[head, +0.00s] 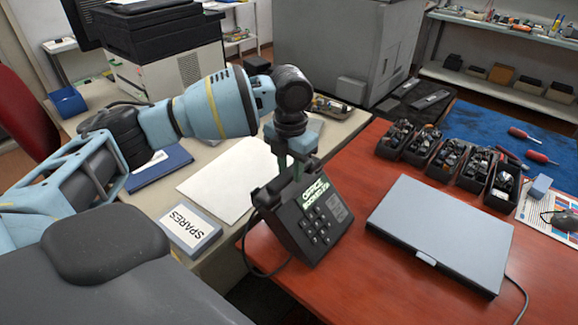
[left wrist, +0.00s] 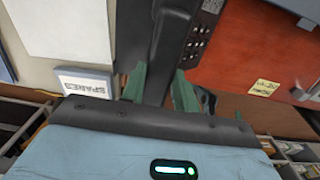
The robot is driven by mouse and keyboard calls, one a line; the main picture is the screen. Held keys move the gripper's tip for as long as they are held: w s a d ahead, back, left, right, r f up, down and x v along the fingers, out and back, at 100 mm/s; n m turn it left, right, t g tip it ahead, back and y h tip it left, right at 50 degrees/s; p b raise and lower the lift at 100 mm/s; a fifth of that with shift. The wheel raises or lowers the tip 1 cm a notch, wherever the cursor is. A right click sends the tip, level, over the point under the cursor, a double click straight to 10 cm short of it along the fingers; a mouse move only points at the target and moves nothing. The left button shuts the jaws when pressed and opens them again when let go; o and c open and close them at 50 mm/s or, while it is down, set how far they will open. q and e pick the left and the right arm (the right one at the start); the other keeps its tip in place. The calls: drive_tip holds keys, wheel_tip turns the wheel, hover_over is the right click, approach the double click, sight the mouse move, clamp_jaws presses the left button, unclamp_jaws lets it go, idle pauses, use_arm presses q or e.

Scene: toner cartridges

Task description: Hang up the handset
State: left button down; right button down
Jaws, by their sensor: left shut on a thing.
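A dark desk phone (head: 325,222) with a keypad and a small lit display stands near the left edge of the red desk. Its keypad also shows in the left wrist view (left wrist: 197,45). My left gripper (head: 290,172) points down over the left side of the phone. Its green fingers are shut on the dark handset (left wrist: 163,50), which runs between them in the left wrist view. The handset lies along the phone's left side; I cannot tell whether it rests in the cradle or sits just above it. My right gripper is not in view.
A closed grey laptop (head: 443,230) lies right of the phone. Several black bins (head: 447,155) of small parts stand behind it. A SPARES box (head: 187,230) and white paper (head: 232,180) lie on the pale table at left. A dark cord (head: 246,252) hangs by the phone.

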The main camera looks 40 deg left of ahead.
sight(289, 166)
use_arm(q)
drive_tip(key=shift+w+a+f, duration=0.2)
drive_tip(key=shift+w+a, duration=1.35)
drive_tip(key=shift+w, duration=0.3)
drive_tip(key=shift+w+a+f, duration=0.15)
drive_tip(key=shift+f, duration=1.6)
drive_tip(key=shift+f, duration=0.1)
drive_tip(key=c, duration=1.1)
unclamp_jaws()
drive_tip(key=shift+o, duration=0.2)
wheel_tip(289, 166, up, 12)
